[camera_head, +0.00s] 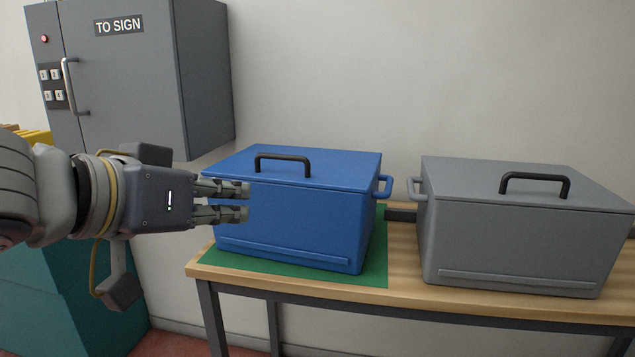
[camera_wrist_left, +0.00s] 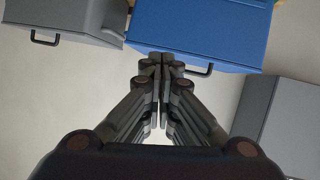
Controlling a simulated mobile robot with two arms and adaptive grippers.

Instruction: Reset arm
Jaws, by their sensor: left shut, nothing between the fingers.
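My left gripper (camera_head: 246,201) comes in from the left in the head view, in front of the left part of the blue box. Its fingers are shut with nothing between them. In the left wrist view the fingertips (camera_wrist_left: 160,62) are together, near the blue box's edge (camera_wrist_left: 200,28). The blue box (camera_head: 290,225) has a lid with a black handle and stands on a green mat (camera_head: 375,262). I cannot tell whether the fingers touch the box. My right gripper is not in view.
A grey lidded box (camera_head: 525,235) stands right of the blue one on the wooden table (camera_head: 400,298). A grey cabinet (camera_head: 120,75) marked "TO SIGN" is on the wall at the upper left. Teal boxes (camera_head: 40,300) stand below my left arm.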

